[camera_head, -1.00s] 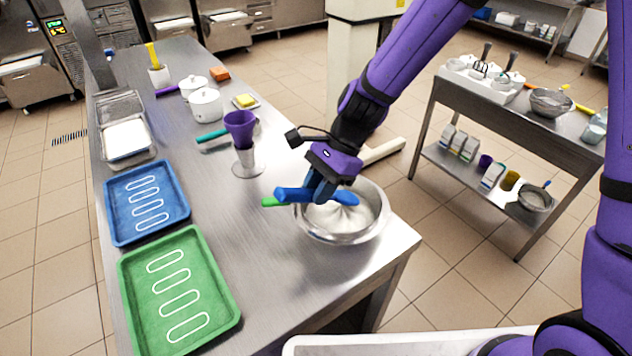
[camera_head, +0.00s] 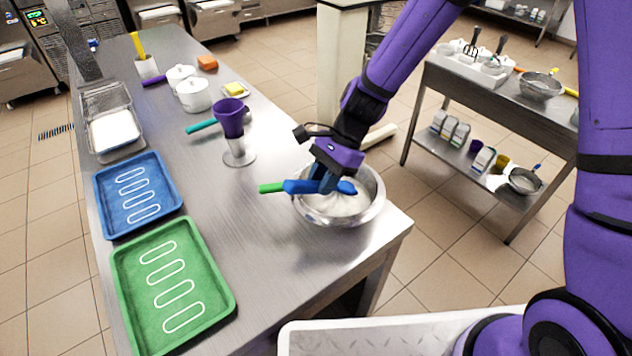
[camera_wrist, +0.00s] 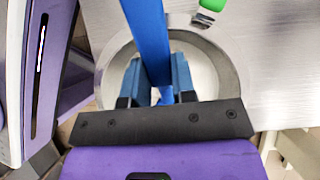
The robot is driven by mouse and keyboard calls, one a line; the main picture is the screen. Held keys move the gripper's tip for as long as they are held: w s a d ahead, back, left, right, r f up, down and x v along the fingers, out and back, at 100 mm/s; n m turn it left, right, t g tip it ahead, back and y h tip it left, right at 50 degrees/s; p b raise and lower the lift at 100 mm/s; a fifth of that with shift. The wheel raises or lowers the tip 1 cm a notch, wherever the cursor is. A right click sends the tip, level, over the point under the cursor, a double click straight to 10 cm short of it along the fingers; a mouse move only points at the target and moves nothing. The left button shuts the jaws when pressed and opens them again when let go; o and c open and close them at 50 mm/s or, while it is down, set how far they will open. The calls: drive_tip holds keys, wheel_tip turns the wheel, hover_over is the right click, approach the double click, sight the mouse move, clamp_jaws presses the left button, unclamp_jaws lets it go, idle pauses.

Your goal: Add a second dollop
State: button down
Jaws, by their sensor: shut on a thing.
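My gripper (camera_head: 325,184) is shut on a blue-handled tool (camera_head: 300,187) over a steel bowl (camera_head: 378,205) near the table's front right corner. In the wrist view the blue handle (camera_wrist: 147,35) runs between my fingers (camera_wrist: 160,88); the tool's lower end is hidden. White mix (camera_head: 338,205) lies in the bowl. A green-handled tool (camera_head: 271,188) sits at the bowl's left rim and also shows in the wrist view (camera_wrist: 213,5). I cannot see inside the cup.
A green tray (camera_head: 228,312) and a blue tray (camera_head: 104,213), each with white loop outlines, lie at the table's left. White pots (camera_head: 192,96), a teal-handled tool (camera_head: 201,126) and a butter dish (camera_head: 236,90) stand farther back. The table between the trays and bowl is clear.

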drive_tip(key=shift+w+d, duration=0.55)
drive_tip(key=shift+d, duration=0.15)
drive_tip(key=shift+w+d, duration=0.5)
drive_tip(key=shift+d, duration=0.2)
drive_tip(key=shift+s+a+f+t+h, duration=0.25)
drive_tip(key=shift+a+f+t+h, duration=0.05)
drive_tip(key=shift+h, duration=0.1)
drive_tip(key=shift+r, duration=0.45)
drive_tip(key=shift+s+a+r, duration=0.15)
drive_tip(key=shift+a+r, duration=0.05)
drive_tip(key=shift+r, duration=0.75)
drive_tip(key=shift+s+a+r, duration=0.15)
drive_tip(key=shift+a+r, duration=0.1)
drive_tip(key=shift+r, duration=0.7)
drive_tip(key=shift+s+a+r, duration=0.15)
drive_tip(key=shift+a+r, duration=0.05)
drive_tip(key=shift+r, duration=0.75)
drive_tip(key=shift+s+a+r+t+h, duration=0.15)
drive_tip(key=shift+s+a+t+h, duration=0.25)
drive_tip(key=shift+a+h, duration=0.2)
drive_tip(key=shift+s+a+t+h, duration=0.6)
drive_tip(key=shift+a+t+h, duration=0.15)
drive_tip(key=shift+h, duration=0.35)
